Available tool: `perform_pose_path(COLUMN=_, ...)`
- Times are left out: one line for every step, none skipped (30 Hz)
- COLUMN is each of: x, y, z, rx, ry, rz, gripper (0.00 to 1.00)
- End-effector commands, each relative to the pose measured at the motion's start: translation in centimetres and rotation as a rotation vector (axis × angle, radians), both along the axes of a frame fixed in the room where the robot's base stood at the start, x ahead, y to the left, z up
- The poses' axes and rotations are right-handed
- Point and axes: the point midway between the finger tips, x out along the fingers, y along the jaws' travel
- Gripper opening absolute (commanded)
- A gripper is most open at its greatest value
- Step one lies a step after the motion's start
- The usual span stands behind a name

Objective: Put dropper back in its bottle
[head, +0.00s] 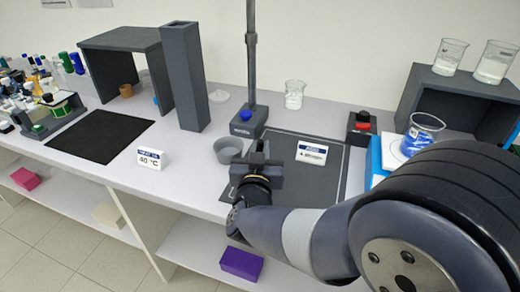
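My gripper (259,152) is seen from behind above the front middle of the bench, at the left edge of a dark mat (328,178). Its fingers point away from the camera, and my wrist hides the space between them. I cannot tell whether it is open or holds anything. A grey cup (228,152) stands just left of it. I cannot make out a dropper. Several small bottles (67,63) with blue and green caps stand at the far left, too small to tell which belongs to the dropper.
A stand (251,60) with a dark base rises behind my gripper. A beaker (294,94) stands behind the mat, and a red-button box (361,124) to its right. A blue-filled beaker (422,133) is at right. A tall grey column (186,80) and black pad (98,135) are left.

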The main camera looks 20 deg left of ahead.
Motion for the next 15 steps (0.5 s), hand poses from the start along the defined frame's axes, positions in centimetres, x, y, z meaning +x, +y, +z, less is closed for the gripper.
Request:
perform_pose_path(x=0.00, y=0.00, z=-0.06, rx=0.000, ry=0.000, rz=0.000, gripper=0.11)
perform_pose_path(x=0.00, y=0.00, z=-0.09, rx=0.000, ry=0.000, rz=0.000, gripper=0.11)
perform_pose_path(x=0.00, y=0.00, z=-0.13, rx=0.000, ry=0.000, rz=0.000, gripper=0.11)
perform_pose_path(x=0.00, y=0.00, z=-0.17, rx=0.000, ry=0.000, rz=0.000, gripper=0.11)
perform_pose_path(x=0.00, y=0.00, z=-0.20, rx=0.000, ry=0.000, rz=0.000, gripper=0.11)
perform_pose_path(x=0.00, y=0.00, z=-0.25, rx=0.000, ry=0.000, rz=0.000, gripper=0.11)
perform_pose_path(x=0.00, y=0.00, z=-0.28, rx=0.000, ry=0.000, rz=0.000, gripper=0.11)
perform_pose_path(x=0.00, y=0.00, z=-0.31, rx=0.000, ry=0.000, rz=0.000, gripper=0.11)
perform_pose_path(x=0.00, y=0.00, z=-0.35, rx=0.000, ry=0.000, rz=0.000, gripper=0.11)
perform_pose_path(x=0.00, y=0.00, z=-0.31, rx=0.000, ry=0.000, rz=0.000, gripper=0.16)
perform_pose_path(x=0.00, y=0.00, z=-0.29, rx=0.000, ry=0.000, rz=0.000, gripper=0.19)
perform_pose_path(x=0.00, y=0.00, z=-0.29, rx=0.000, ry=0.000, rz=0.000, gripper=0.22)
perform_pose_path(x=0.00, y=0.00, z=-0.29, rx=0.000, ry=0.000, rz=0.000, gripper=0.24)
perform_pose_path(x=0.00, y=0.00, z=-0.29, rx=0.000, ry=0.000, rz=0.000, gripper=0.27)
perform_pose_path(x=0.00, y=0.00, z=-0.29, rx=0.000, ry=0.000, rz=0.000, gripper=0.30)
